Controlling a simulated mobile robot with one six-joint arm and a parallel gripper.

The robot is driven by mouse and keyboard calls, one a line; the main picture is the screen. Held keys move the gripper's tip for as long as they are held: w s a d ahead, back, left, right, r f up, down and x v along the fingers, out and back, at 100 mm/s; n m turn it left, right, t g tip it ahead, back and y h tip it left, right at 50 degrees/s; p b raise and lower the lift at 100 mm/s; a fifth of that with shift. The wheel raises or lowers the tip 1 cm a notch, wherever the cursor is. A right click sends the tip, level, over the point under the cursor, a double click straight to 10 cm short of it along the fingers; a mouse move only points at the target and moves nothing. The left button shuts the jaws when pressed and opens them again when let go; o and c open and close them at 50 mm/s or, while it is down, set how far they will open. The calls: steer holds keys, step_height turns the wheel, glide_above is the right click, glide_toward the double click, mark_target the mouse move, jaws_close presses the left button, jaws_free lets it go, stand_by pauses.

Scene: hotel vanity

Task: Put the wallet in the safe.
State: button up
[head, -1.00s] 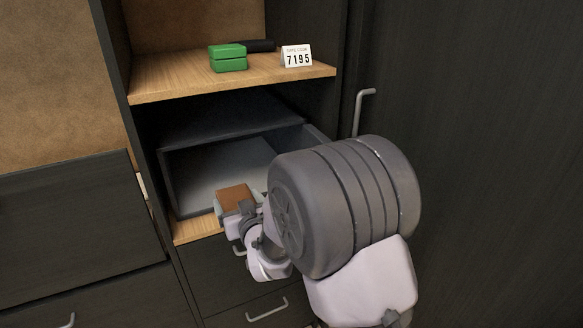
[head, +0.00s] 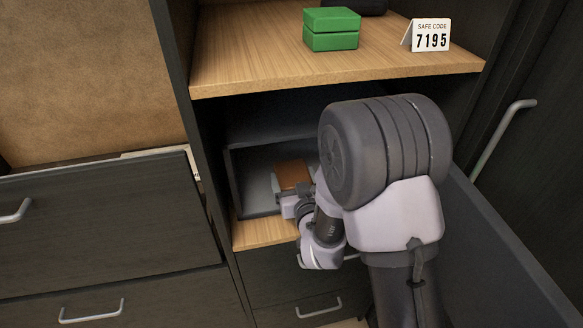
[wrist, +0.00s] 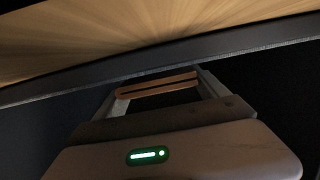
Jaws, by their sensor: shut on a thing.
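The brown wallet (head: 292,174) is held between the fingers of my gripper (head: 293,180), which is shut on it. In the wrist view, the wallet (wrist: 158,84) shows edge-on between the two fingertips (wrist: 158,88). The safe (head: 238,172) is a dark grey box with an open front, in the compartment below the wooden shelf. The wallet and fingertips appear at the safe's opening, above its pale floor. How deep they are inside is hard to tell. My arm hides the right side of the safe.
The wooden shelf (head: 260,58) above holds a green box (head: 331,29) and a safe code card (head: 431,36) reading 7195. A dark panel (head: 500,250) stands to the right of my arm. Drawers with handles lie left and below. A wooden ledge (head: 262,233) fronts the safe.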

steer(key=shift+w+f, duration=0.3)
steer(key=shift+f, duration=0.35)
steer(key=shift+s+r, duration=0.3)
steer(key=shift+s, duration=0.05)
steer(key=shift+w+f, duration=0.1)
steer(key=shift+f, duration=0.15)
steer(key=o, duration=1.4)
steer(key=shift+r, duration=0.1)
steer(key=shift+o, duration=0.2)
steer(key=shift+r, duration=0.1)
